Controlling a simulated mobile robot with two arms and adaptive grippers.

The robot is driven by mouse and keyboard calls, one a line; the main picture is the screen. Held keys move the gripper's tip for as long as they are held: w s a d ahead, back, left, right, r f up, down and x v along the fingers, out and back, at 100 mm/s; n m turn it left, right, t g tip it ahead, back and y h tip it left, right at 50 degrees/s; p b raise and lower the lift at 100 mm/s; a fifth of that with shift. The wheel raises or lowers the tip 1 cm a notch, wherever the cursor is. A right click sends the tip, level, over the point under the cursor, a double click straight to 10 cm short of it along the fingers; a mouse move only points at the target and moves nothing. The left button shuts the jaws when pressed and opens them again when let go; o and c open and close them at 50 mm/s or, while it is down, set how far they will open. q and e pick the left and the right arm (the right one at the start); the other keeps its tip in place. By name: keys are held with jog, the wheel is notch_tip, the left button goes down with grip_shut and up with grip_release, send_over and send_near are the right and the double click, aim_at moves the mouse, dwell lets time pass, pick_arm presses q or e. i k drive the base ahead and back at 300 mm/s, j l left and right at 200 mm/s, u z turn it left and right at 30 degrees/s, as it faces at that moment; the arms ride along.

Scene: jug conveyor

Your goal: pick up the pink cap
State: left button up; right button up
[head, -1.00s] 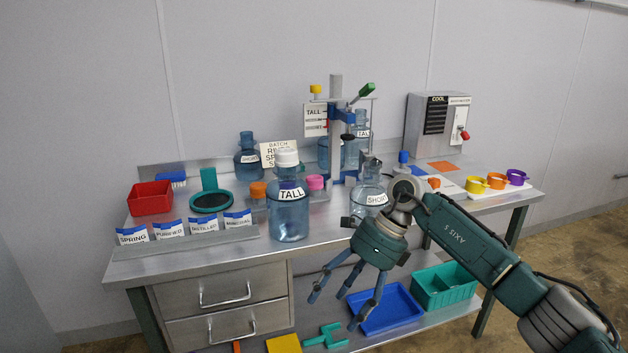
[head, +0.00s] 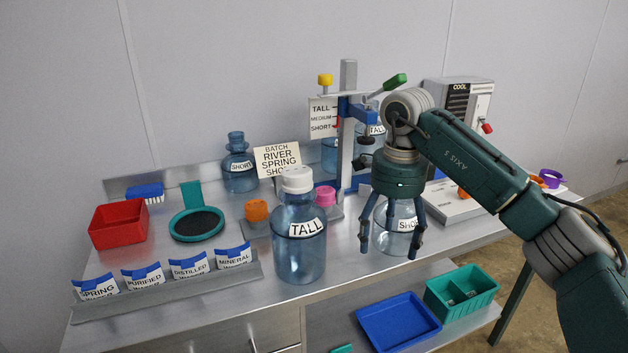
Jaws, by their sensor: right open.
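The pink cap (head: 325,195) sits on a small grey holder on the bench, just right of and behind the tall jug (head: 299,240). The jug, with a white cap and a TALL label, partly hides the holder. My right gripper (head: 390,250) hangs with its fingers down, spread and empty, to the right of the pink cap and apart from it. Its fingers stand in front of a clear jug labelled SHORT (head: 397,228). My left gripper is not in view.
An orange cap (head: 257,210) sits left of the tall jug. A press stand with a green lever (head: 395,82) rises behind the pink cap. A sign (head: 278,160), a red bin (head: 118,226) and a label rack (head: 170,287) stand on the left. A blue tray (head: 398,322) lies below.

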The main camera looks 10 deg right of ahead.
aim_at(326, 194)
jog(key=i+j, duration=0.1)
jog(key=i, duration=0.45)
jog(key=i+j, duration=0.1)
jog(key=i, duration=0.4)
